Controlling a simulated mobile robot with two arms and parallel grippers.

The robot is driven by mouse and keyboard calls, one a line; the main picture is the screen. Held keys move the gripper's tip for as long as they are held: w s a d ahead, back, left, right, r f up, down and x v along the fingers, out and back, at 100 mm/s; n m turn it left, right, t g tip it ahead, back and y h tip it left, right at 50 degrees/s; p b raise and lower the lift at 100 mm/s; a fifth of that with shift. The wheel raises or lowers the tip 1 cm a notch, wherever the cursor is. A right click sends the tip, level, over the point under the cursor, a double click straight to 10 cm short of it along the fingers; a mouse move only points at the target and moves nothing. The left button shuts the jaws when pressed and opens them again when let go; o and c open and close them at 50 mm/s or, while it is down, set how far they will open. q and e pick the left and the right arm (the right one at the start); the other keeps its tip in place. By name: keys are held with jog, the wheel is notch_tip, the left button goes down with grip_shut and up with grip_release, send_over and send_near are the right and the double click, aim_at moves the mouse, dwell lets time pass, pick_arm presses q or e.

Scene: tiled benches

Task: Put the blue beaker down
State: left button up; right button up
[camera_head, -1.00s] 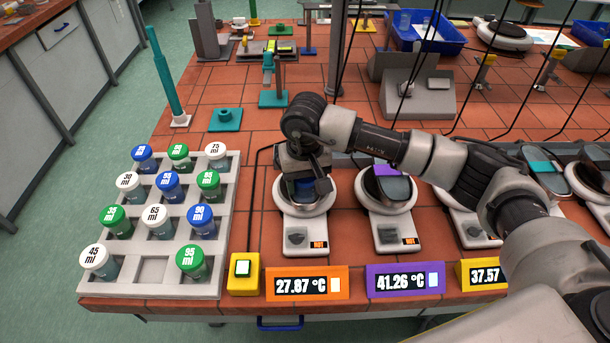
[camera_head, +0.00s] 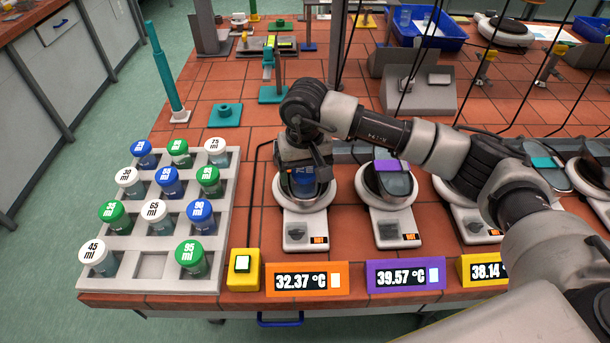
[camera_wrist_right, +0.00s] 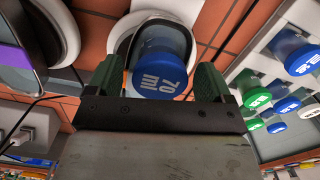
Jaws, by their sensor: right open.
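The blue beaker (camera_head: 304,187), with a blue cap marked 70 ml, stands on the leftmost hot plate (camera_head: 297,225). In the right wrist view the beaker's cap (camera_wrist_right: 161,72) shows between two green fingers, with a visible gap on each side. My right gripper (camera_head: 303,172) is open around the beaker. It hides part of the beaker's top in the head view. My left gripper is not in view.
A white rack (camera_head: 150,265) with several capped beakers stands at the left, with an empty slot in its front row. A second hot plate (camera_head: 391,226) carries a purple-topped vessel. An orange display (camera_head: 307,281) reads 32.37 °C. A yellow button box (camera_head: 243,270) is beside it.

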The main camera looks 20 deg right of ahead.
aim_at(305, 171)
notch_tip(305, 171, up, 10)
jog(key=b, duration=0.2)
jog(key=shift+f+b, duration=0.2)
jog(key=shift+b, duration=0.15)
jog(key=shift+r, duration=0.45)
jog(key=shift+f, duration=0.1)
